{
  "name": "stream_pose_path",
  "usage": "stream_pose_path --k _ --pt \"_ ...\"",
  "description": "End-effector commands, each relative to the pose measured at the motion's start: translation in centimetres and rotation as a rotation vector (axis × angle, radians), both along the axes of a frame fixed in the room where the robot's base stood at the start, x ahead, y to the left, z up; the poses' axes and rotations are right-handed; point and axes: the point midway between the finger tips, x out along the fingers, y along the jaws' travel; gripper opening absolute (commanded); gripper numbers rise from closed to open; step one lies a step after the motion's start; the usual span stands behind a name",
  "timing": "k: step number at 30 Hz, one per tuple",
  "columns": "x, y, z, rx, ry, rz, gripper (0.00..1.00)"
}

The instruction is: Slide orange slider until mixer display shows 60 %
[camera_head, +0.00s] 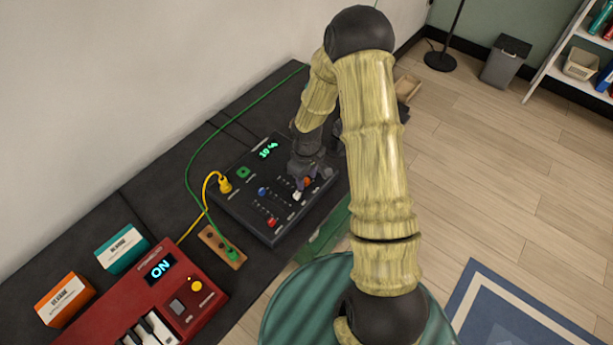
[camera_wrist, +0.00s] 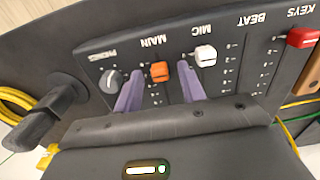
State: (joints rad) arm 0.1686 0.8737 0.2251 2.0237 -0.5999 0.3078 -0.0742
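The mixer (camera_head: 250,214) is a dark box on the black bench, its display (camera_head: 268,150) reading about 10 %. The orange slider (camera_wrist: 160,71) sits under the label MAIN in the wrist view; it also shows small in the head view (camera_head: 307,182). My gripper (camera_wrist: 160,80) has two purple fingers, one on each side of the orange slider, with a visible gap on both sides. The gripper is open around the slider. In the head view, my arm and gripper hide part of the mixer's right side.
A white slider (camera_wrist: 205,55) stands close beside one finger, and a dark knob (camera_wrist: 111,80) beside the other. A red slider (camera_wrist: 302,38) is farther off. Yellow (camera_head: 207,197) and green (camera_head: 188,165) cables run by the mixer. A red keyboard (camera_head: 205,313) lies at the front left.

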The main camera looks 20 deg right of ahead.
Motion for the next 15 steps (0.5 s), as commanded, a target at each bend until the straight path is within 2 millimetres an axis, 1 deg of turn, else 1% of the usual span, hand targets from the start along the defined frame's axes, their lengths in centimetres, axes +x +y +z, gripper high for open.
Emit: stream_pose_path --k 8,9,11,12,15 --pt "0.01 0.01 -0.23 0.000 0.000 -0.001 0.40" --pt "0.01 0.01 -0.23 0.000 0.000 -0.001 0.36" --pt "-0.01 0.01 -0.22 0.000 0.000 0.000 0.24" --pt "-0.01 0.01 -0.22 0.000 0.000 0.000 0.16" --pt "-0.01 0.01 -0.21 0.000 0.000 -0.001 0.00"
